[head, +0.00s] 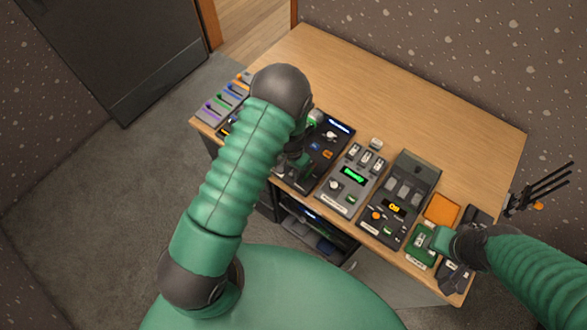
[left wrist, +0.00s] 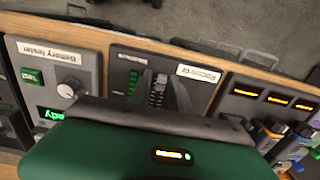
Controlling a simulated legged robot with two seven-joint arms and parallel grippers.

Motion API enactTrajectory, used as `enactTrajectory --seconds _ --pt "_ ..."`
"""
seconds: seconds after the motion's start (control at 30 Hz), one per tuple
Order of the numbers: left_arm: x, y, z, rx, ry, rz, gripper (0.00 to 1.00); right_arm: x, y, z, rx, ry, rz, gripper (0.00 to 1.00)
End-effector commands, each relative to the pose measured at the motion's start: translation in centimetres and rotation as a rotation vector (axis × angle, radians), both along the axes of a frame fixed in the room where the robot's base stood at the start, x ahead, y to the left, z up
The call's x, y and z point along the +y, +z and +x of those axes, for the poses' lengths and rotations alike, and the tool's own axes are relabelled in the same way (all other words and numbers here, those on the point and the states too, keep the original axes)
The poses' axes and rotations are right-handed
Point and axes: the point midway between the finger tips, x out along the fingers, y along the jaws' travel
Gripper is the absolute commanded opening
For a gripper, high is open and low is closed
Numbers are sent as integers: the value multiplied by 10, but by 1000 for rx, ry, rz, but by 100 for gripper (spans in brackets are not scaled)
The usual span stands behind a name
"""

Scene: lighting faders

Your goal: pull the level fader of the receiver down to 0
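The receiver (left wrist: 122,56) is a dark panel with an upside-down "Receiver" label (left wrist: 199,75) in the left wrist view. A green level meter (left wrist: 133,84) stands beside its fader area. My left gripper (left wrist: 158,90) shows as dark ribbed fingertips over that area, right of the meter. The fader's cap and exact position are hidden, and I cannot tell whether the fingers touch it. In the head view my left gripper (head: 291,166) is over the dark receiver (head: 324,150), partly covered by my arm. My right gripper (head: 440,241) is over a green device at the right; its fingers are unclear.
A grey battery tester (head: 350,180) with a green display stands right of the receiver. A dark unit (head: 405,190) with an orange display follows, then an orange pad (head: 441,210). Coloured faders (head: 215,106) lie at the far left. The back of the wooden table (head: 420,110) is clear.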

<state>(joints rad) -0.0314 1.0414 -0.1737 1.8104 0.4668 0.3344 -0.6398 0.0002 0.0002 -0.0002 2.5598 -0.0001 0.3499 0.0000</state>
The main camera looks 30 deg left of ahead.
Motion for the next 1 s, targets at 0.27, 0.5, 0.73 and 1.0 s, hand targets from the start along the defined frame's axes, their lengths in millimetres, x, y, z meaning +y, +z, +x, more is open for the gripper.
enactTrajectory --seconds 0.27,0.5,0.73,1.0 --pt "-1 0 2 -4 -1 -1 34 0 0 0 0 0 0 36" --pt "-1 20 4 -9 -2 -1 34 0 -2 0 0 0 0 36" --pt "-1 84 4 -11 -2 -2 34 0 -5 0 0 0 0 36" --pt "0 151 4 -7 -1 -2 34 0 -7 0 0 0 0 36"
